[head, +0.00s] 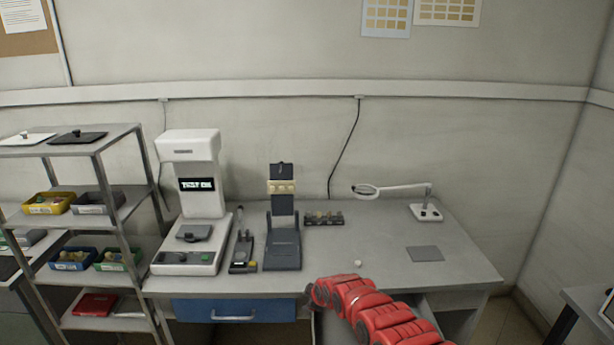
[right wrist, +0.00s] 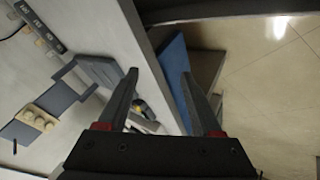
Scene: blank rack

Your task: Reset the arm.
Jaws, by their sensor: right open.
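My right arm (head: 370,312), red and jointed, reaches in from the bottom right of the head view along the desk's front edge. Its gripper (head: 306,298) is small and dark there, beside the right end of the blue drawer. In the right wrist view the two dark fingers of the right gripper (right wrist: 160,73) stand apart with nothing held between them. My left gripper is not in view.
The grey desk (head: 470,268) holds a white test machine (head: 204,185), a dark stand (head: 283,250), a small rack (head: 324,218), a magnifier lamp (head: 427,212) and a grey pad (head: 425,254). A blue drawer (head: 190,312) protrudes in front. A shelf (head: 112,215) with bins stands left.

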